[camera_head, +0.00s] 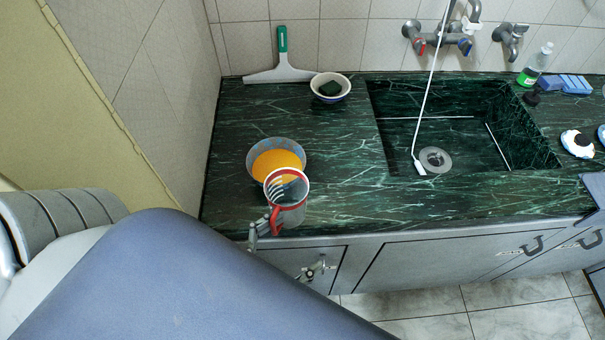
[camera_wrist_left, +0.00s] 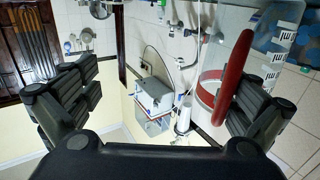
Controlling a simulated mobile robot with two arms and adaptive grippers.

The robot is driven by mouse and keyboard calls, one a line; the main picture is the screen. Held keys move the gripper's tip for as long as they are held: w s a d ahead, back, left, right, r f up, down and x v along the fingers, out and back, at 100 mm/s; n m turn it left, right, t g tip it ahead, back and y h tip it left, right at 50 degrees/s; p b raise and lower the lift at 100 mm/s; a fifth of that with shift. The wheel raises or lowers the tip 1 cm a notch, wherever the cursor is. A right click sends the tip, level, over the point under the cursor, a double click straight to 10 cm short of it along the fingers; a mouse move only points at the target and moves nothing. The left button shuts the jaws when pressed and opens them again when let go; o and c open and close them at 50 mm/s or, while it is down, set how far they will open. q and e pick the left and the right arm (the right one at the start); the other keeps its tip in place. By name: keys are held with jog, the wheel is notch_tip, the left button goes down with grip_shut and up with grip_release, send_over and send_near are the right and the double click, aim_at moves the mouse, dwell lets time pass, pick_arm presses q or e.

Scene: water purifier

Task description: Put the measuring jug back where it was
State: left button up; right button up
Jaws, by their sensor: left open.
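The measuring jug (camera_head: 291,214) is clear with a red rim and red handle. In the head view it stands upright on the green counter near the front edge, just in front of a bowl and overlapping it. My left gripper (camera_head: 290,250) is at the counter's front edge, beside the handle. It is open, its fingers spread apart. In the left wrist view the jug (camera_wrist_left: 284,45) is at the right, and its red handle shows close to the right finger of my gripper (camera_wrist_left: 158,105). I cannot tell whether they touch. My right gripper is not in view.
A bowl of orange contents (camera_head: 276,160) sits right behind the jug. A squeegee (camera_head: 281,65) and a small bowl with a dark sponge (camera_head: 330,86) are at the back. The sink (camera_head: 460,130) is to the right. The counter between the jug and sink is clear.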

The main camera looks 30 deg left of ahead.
pick_arm(q)
grip_shut()
dwell(0.5)
jog(key=shift+s+d, duration=0.1)
